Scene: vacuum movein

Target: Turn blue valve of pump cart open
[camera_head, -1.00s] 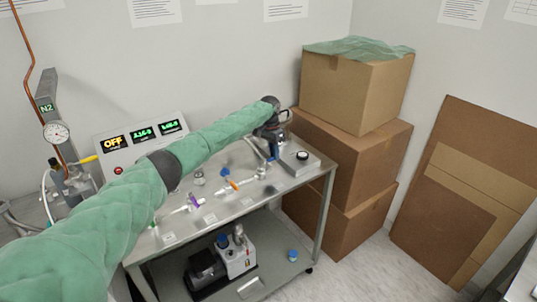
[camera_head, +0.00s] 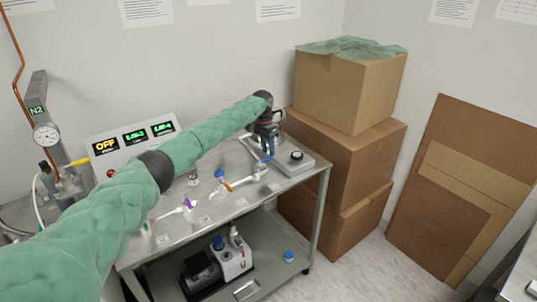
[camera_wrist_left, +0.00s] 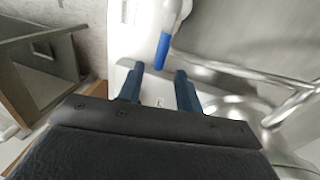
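The pump cart (camera_head: 300,205) stands against the wall with a row of valves on its steel top. The blue valve handle (camera_wrist_left: 162,52) hangs from a white fitting in the left wrist view. In the head view, the blue handle (camera_head: 266,160) shows beside my left fingers and is partly hard to tell from them. My left gripper (camera_head: 268,148) points down over the right end of the cart top. In the wrist view, its two fingers (camera_wrist_left: 159,82) are apart with nothing between them; the handle lies just beyond the tips. My right gripper is out of view.
Orange (camera_head: 228,186) and purple (camera_head: 188,202) valve handles sit to the left. A grey box with a black knob (camera_head: 296,157) is right of my gripper. Stacked cartons (camera_head: 350,95) stand behind. A pump (camera_head: 232,258) sits on the lower shelf.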

